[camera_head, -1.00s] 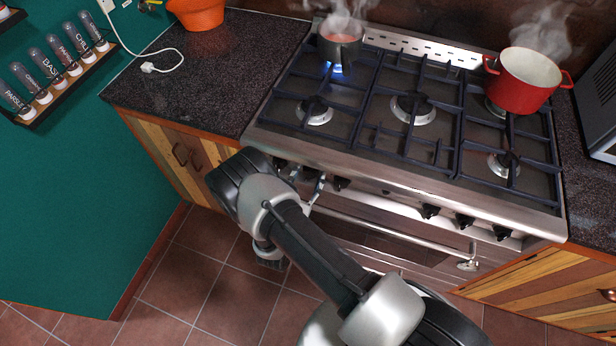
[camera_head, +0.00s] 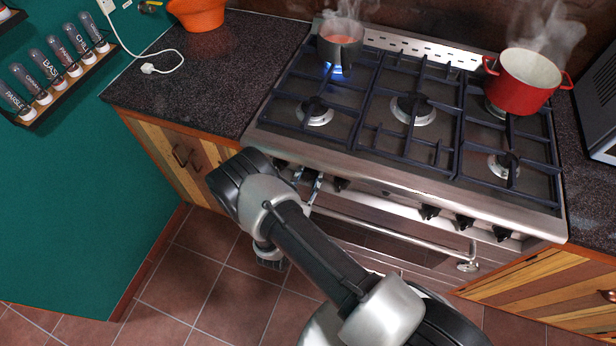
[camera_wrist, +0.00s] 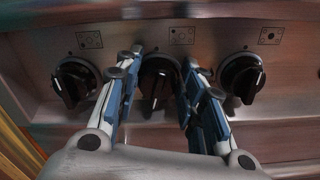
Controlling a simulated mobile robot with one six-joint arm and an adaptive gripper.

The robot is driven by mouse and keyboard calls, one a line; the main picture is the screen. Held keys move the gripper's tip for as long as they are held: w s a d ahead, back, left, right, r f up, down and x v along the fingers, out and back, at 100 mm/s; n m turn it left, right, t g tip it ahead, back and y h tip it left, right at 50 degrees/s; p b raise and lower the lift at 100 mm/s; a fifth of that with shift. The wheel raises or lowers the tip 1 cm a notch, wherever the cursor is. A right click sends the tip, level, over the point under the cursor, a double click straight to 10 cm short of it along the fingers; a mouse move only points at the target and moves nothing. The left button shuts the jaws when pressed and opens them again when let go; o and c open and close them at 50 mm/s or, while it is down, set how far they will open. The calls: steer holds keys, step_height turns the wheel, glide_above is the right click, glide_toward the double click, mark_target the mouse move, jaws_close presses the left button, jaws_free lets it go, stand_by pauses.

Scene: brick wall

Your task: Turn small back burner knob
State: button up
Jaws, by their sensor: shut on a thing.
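A row of black knobs runs along the front panel of the steel stove (camera_head: 400,185). In the wrist view, three knobs show: a left knob (camera_wrist: 76,83), a middle knob (camera_wrist: 160,84) and a right knob (camera_wrist: 242,77), each below a small burner diagram. My gripper (camera_wrist: 163,62) has one finger on each side of the middle knob and is shut on it. In the head view, my gripper (camera_head: 309,180) is at the left part of the panel and hides this knob. A blue flame (camera_head: 338,71) burns under the grey pot (camera_head: 341,50) on the back left burner.
A red pot (camera_head: 522,85) steams on the back right burner. The oven handle bar (camera_head: 400,236) runs below the knobs, close to my gripper. An orange bowl (camera_head: 197,14) and a white cable (camera_head: 150,68) lie on the left counter (camera_head: 200,85).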

steer(key=m, duration=0.3)
steer(key=shift+s+d+f+m+b, duration=0.1)
steer(key=shift+d+m+b, duration=0.05)
steer(key=shift+m+b, duration=0.2)
steer(key=shift+d+f+m, duration=0.1)
steer(key=shift+m, duration=1.85)
steer(key=o, duration=1)
steer(key=shift+c, duration=0.2)
